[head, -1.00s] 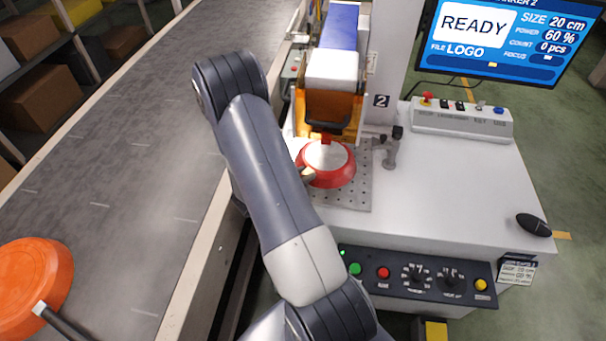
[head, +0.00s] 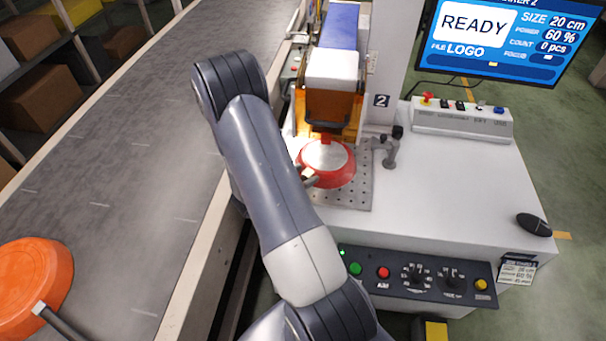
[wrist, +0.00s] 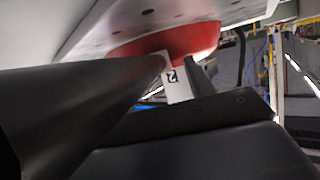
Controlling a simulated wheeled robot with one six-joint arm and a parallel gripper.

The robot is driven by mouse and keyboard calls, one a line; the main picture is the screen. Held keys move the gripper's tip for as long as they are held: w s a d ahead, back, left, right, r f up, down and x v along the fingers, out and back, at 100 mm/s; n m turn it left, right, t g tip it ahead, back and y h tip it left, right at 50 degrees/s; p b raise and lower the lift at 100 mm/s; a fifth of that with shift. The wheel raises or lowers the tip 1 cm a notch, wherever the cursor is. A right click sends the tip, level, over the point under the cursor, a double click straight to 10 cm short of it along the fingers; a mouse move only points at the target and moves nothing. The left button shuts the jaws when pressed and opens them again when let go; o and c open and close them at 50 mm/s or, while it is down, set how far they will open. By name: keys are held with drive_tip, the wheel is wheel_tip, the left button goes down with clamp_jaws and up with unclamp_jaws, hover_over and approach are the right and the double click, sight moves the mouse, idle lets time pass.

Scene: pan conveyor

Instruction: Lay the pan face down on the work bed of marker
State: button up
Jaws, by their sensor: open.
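The red pan (head: 338,179) lies face down on the perforated work bed (head: 352,196) of the marker with sign 2, its round grey base facing up. It sits under the orange-shielded marking head. My gripper (head: 309,177) is at the pan's left side, by the handle end, mostly hidden behind my arm. In the wrist view the pan's red rim (wrist: 195,42) shows close to the bed, and a thick dark bar, apparently the handle (wrist: 70,100), passes close to the camera. My gripper is open; whether its fingers still touch the handle is unclear.
An orange pan (head: 35,285) lies on the conveyor (head: 130,150) at left. A small grey post (head: 391,152) stands right of the bed. The button panel (head: 420,275) is in front, the READY screen (head: 490,35) behind. The white table is clear up to a black mouse (head: 533,225).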

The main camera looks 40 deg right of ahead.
drive_tip(key=v, duration=1)
drive_tip(key=shift+s+a+b, duration=0.1)
drive_tip(key=shift+a+b, duration=0.25)
drive_tip(key=x, duration=1)
drive_tip(key=shift+d+p, duration=0.4)
drive_tip(key=shift+d, duration=0.05)
drive_tip(key=shift+r, duration=0.1)
drive_tip(key=shift+a, duration=0.15)
